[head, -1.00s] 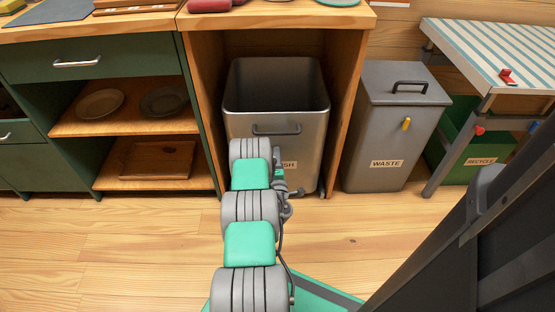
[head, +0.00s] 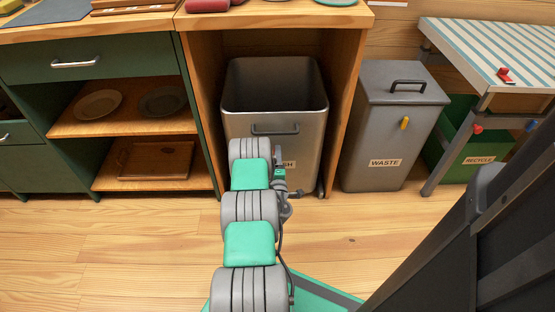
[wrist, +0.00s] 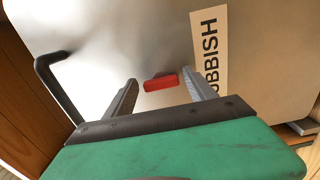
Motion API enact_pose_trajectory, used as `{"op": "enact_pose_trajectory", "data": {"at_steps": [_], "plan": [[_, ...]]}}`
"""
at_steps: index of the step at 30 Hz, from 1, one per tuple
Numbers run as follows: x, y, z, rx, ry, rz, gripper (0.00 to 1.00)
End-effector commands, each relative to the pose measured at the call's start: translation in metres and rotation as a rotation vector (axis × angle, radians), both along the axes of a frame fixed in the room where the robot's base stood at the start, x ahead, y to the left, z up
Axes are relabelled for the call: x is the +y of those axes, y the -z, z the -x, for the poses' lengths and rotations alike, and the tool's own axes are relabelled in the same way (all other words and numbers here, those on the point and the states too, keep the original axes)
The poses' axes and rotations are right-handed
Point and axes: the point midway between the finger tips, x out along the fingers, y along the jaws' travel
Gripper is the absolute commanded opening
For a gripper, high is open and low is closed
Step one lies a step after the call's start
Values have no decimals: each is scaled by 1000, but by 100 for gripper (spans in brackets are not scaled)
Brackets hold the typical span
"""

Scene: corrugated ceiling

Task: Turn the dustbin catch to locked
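Three labelled bins are in view, and I cannot tell which one is the dustbin. The RUBBISH bin (head: 240,97), an open-topped metal bin, stands in the wooden cabinet bay; my arm hides part of its front. In the wrist view its face (wrist: 130,40) carries a small red catch-like piece (wrist: 161,82) beside the label. My gripper (wrist: 160,76) is open, its two grey fingers on either side of the red piece; contact cannot be told. The lidded WASTE bin (head: 375,130) has a yellow catch (head: 404,123) on its front, pointing roughly up and down.
A green RECYCLE bin (head: 460,150) stands under the striped table (head: 480,45) at right, with red and blue knobs on the table's side. Green drawers and shelves with plates stand at left. The wooden floor (head: 130,240) in front is clear. The RUBBISH bin has a dark handle (wrist: 50,75).

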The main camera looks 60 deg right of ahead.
Motion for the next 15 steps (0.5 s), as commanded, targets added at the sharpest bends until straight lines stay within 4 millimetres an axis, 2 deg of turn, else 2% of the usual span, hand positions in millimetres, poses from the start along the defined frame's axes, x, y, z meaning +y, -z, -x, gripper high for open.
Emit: {"op": "enact_pose_trajectory", "data": {"at_steps": [3, 15], "plan": [[1, 0, -2, 0, -4, 0, 73], [2, -6, -1, 2, -4, -1, 73]]}}
